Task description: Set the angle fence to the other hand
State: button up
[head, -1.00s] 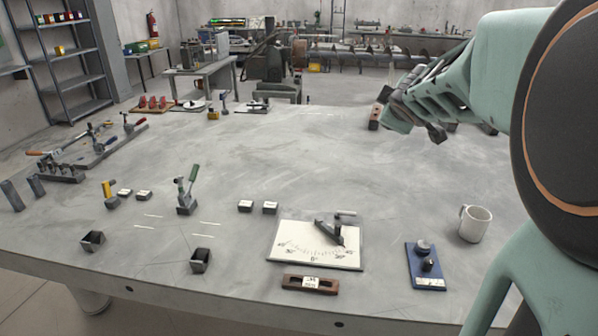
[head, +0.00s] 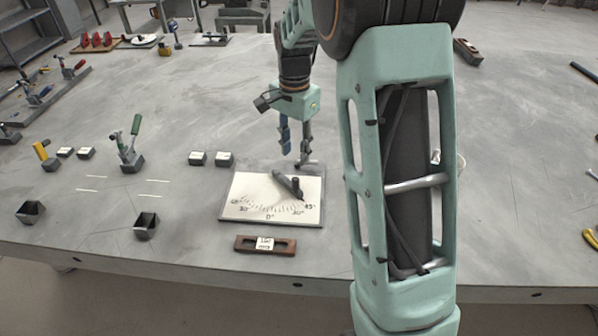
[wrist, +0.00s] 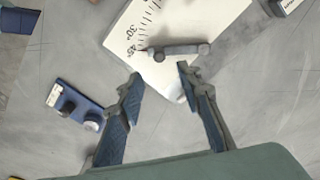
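The angle fence (head: 289,186) is a dark grey bar with an upright post, on a white protractor plate (head: 236,211). In the head view it slants down to the right, its end near the right-hand 45° mark. In the wrist view the fence (wrist: 178,50) lies just beyond my fingertips, one end near a 45° label on the plate (wrist: 222,18). My gripper (head: 295,156) points down at the plate's far edge. In the wrist view my gripper (wrist: 160,75) has its blue-padded fingers apart with nothing between them. My arm hides the area right of the plate.
A wooden block with a label (head: 265,244) lies in front of the plate. A mug is mostly hidden.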

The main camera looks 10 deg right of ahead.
aim_at(295, 179)
notch_tip(295, 179, down, 10)
jog(key=shift+s+f, duration=0.1)
jog(key=shift+f, duration=0.15)
grip_shut()
dwell(0.4)
